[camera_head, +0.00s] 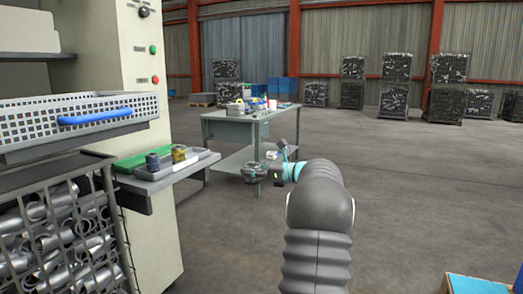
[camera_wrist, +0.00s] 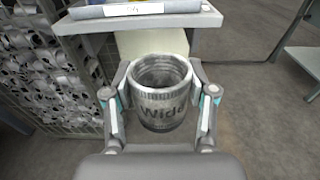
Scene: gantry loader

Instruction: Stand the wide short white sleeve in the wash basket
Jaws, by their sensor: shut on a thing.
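My gripper (camera_wrist: 158,88) is shut on a wide, short, grey-white sleeve (camera_wrist: 163,112). The sleeve has an open round top and dark lettering that reads "Wide" on its side. Its open end faces the wrist camera, with one finger on each side. In the head view my gripper (camera_head: 262,174) is in the air right of the machine, in front of the workbench. The sleeve is small and dark there. The wash basket appears to be the pale perforated basket (camera_head: 30,119) with a blue handle at the left; its inside is mostly hidden.
A ledge (camera_head: 160,172) juts from the machine with a green mat and small parts; its edge shows in the wrist view (camera_wrist: 110,22). A wire crate (camera_head: 60,235) full of metal sleeves stands below the basket. A cluttered workbench (camera_head: 225,117) stands behind. Floor at right is mostly clear.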

